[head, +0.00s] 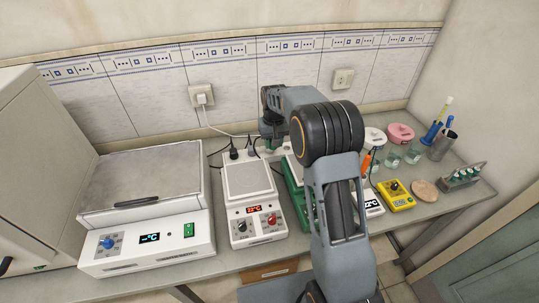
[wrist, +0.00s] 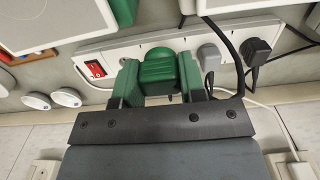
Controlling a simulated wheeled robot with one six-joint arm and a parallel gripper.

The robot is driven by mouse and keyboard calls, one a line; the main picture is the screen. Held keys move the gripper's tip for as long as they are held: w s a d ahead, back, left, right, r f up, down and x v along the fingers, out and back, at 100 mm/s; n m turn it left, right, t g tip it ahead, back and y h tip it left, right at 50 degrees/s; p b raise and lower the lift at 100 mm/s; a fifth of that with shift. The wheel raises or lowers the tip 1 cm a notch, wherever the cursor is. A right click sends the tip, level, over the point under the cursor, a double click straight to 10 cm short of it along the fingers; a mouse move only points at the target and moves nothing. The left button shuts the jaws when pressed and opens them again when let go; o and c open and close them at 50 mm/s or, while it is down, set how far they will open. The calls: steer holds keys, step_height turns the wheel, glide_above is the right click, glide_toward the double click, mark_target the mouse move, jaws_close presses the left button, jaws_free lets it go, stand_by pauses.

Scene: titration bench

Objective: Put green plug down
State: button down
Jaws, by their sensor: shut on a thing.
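The green plug (wrist: 157,73) sits between the two fingers of my gripper (wrist: 159,66) in the wrist view. The gripper is shut on it. The plug is over a white power strip (wrist: 122,50) with a red switch (wrist: 95,69) at its left end. I cannot tell whether the plug is seated in a socket or only held against the strip.
A grey plug (wrist: 208,56) and a black plug (wrist: 257,50) with cables sit right of the green plug. In the head view, a white hotplate (head: 250,185), a larger heater box (head: 147,241) and a yellow meter (head: 397,196) crowd the bench.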

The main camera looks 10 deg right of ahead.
step_height(320, 180, down, 4)
steer(key=shift+w+a+f+p, duration=0.1)
steer(key=shift+p, duration=0.2)
glide_above(273, 168)
steer(key=shift+w+a+f+p, duration=0.1)
steer(key=shift+f+p, duration=0.35)
steer(key=shift+f, duration=2.05)
steer(key=shift+f, duration=0.2)
steer(key=shift+f+b, duration=0.35)
steer(key=shift+b, duration=0.15)
steer(key=shift+f, duration=0.1)
